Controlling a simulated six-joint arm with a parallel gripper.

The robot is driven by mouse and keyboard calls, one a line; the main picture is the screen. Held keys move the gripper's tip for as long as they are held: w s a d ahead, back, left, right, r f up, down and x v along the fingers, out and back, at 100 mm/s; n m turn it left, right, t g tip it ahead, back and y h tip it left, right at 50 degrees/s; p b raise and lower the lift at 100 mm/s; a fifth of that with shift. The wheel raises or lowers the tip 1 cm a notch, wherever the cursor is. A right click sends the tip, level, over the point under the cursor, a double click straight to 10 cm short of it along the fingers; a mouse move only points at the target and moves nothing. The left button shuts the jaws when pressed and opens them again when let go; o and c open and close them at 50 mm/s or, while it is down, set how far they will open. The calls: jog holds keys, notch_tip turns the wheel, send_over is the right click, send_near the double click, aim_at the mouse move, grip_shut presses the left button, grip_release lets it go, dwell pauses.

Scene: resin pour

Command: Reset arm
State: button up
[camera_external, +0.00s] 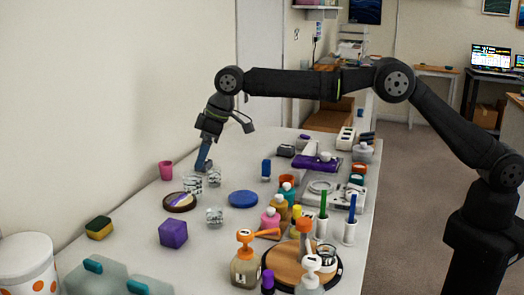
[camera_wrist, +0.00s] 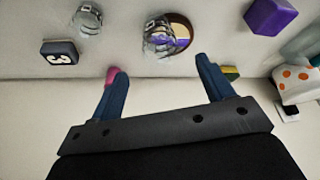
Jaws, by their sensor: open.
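My gripper (camera_external: 204,164) is at the far left part of the table in the external view, pointing down close to the clear glasses. In the wrist view the two blue fingers (camera_wrist: 157,68) stand wide apart with nothing held between them. A clear glass (camera_external: 193,183) is just below the gripper in the external view. A clear glass also shows beyond the fingers in the wrist view (camera_wrist: 157,35). A pink cup (camera_external: 166,171) stands to the left of the gripper, and the left finger partly hides it in the wrist view (camera_wrist: 112,73).
A round wooden-rimmed dish (camera_external: 180,203), blue disc (camera_external: 243,199), purple cube (camera_external: 173,233) and sponge (camera_external: 99,228) lie on the table. Bottles, including an orange-topped pump bottle (camera_external: 246,265), crowd the right side. A dotted white bin (camera_external: 28,265) stands at front left. The wall borders the left.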

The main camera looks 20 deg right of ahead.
aim_at(192, 177)
jog(key=x, duration=0.9)
jog(key=shift+a+r, duration=0.1)
jog(key=shift+r, duration=0.25)
jog(key=r, duration=0.3)
jog(key=shift+w+d+r, duration=0.15)
jog(key=shift+d+r, duration=0.1)
jog(key=shift+r, duration=0.15)
jog(key=w+d+r, duration=0.5)
jog(key=d+r, duration=0.2)
jog(key=d, duration=0.3)
jog(key=w+d+f+m+t+h, duration=0.1)
jog(key=w+d+m, duration=0.35)
jog(key=d, duration=0.95)
jog(key=w+d+f+m+t+h, duration=0.15)
jog(key=w+d+m, duration=0.35)
jog(key=d, duration=0.8)
jog(key=a+f+n, duration=0.1)
jog(key=a+f, duration=0.3)
jog(key=a, duration=0.1)
jog(key=shift+a, duration=0.3)
jog(key=shift+o, duration=0.5)
